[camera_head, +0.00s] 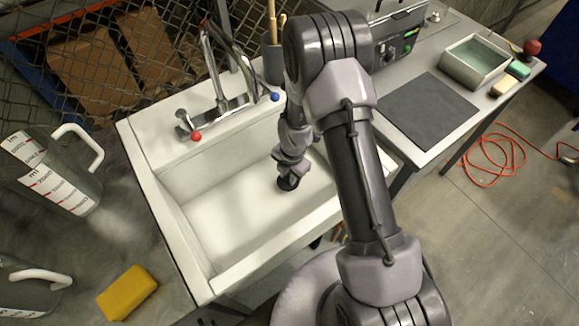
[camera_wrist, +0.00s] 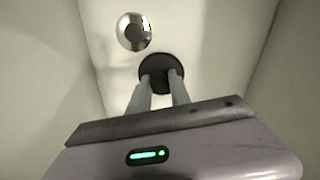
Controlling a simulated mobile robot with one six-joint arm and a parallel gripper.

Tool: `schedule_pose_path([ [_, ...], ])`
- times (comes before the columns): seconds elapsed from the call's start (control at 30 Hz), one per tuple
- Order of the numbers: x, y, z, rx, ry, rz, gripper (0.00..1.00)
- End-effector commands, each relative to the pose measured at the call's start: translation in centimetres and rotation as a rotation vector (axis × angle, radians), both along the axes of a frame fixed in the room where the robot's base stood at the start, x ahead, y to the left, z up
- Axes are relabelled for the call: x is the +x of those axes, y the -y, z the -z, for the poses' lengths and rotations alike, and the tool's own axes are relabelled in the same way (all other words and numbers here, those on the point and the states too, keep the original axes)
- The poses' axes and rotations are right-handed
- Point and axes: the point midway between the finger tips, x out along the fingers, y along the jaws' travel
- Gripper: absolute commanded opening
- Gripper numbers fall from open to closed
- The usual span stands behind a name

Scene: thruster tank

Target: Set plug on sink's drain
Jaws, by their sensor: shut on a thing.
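A white sink (camera_head: 177,232) stands between two work surfaces, and my gripper (camera_head: 289,168) reaches down into its basin. The gripper is shut on a round black plug (camera_head: 288,183). In the wrist view the plug (camera_wrist: 160,68) is held between the two fingertips of my gripper (camera_wrist: 160,84). The round metal drain (camera_wrist: 134,31) shows on the basin floor, up and left of the plug in the wrist view. The plug is apart from the drain in that view; its height above the floor is hard to tell. The drain is hidden in the head view.
A chrome faucet (camera_head: 222,85) with red and blue knobs stands at the sink's back rim. Measuring jugs (camera_head: 55,178) and a yellow sponge (camera_head: 127,292) are on the left counter. A dark mat (camera_head: 428,118) and an open box (camera_head: 474,63) are on the right. Basin walls surround the gripper.

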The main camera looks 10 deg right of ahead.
Motion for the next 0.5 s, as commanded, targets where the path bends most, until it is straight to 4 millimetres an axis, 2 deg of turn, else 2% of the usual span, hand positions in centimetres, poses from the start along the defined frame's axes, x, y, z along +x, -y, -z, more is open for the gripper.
schedule_pose_path([
  [0.03,1.7,0.8,0.6,0.0,0.003,0.002,0.0],
  [0.1,3.9,1.7,1.1,0.0,0.001,0.003,0.0],
  [0.2,6.1,2.7,1.3,-0.001,0.0,0.002,0.0],
  [0.37,7.4,3.3,1.7,0.0,-0.002,0.002,0.0],
  [0.5,7.4,3.3,4.5,-0.001,-0.003,0.001,0.0],
])
